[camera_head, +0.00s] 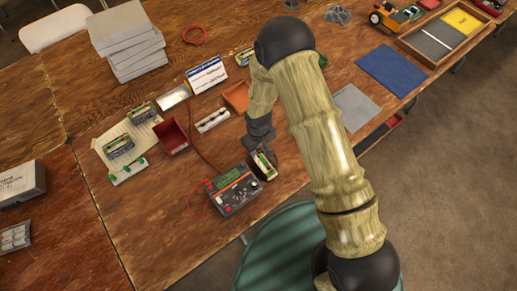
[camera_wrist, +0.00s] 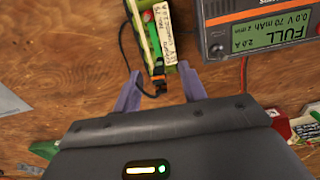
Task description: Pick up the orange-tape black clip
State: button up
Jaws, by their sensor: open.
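In the wrist view a small black clip with an orange mark (camera_wrist: 155,87) sits at the near end of a battery pack (camera_wrist: 158,38), joined to a black wire that loops to its left. My gripper (camera_wrist: 160,88) is open, its two purple-grey fingers on either side of the clip, apart from it. I cannot tell how high the fingers are above the table. The pack carries a handwritten label and a green cell. In the head view my gripper (camera_head: 262,148) reaches down beside the pack (camera_head: 264,166); the clip cannot be made out there.
A charger with a lit green display (camera_wrist: 262,22) stands right of the pack, with a red wire near it. In the head view the charger (camera_head: 236,189) is just left of the pack. A red bin (camera_head: 171,137) and a white battery holder (camera_head: 213,120) lie farther left.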

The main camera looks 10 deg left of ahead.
jog(key=shift+c, duration=0.2)
jog(key=c, duration=0.8)
jog(key=shift+r, duration=0.15)
notch_tip(320, 180, up, 10)
jog(key=shift+f+b, duration=0.1)
jog(key=shift+b, duration=1)
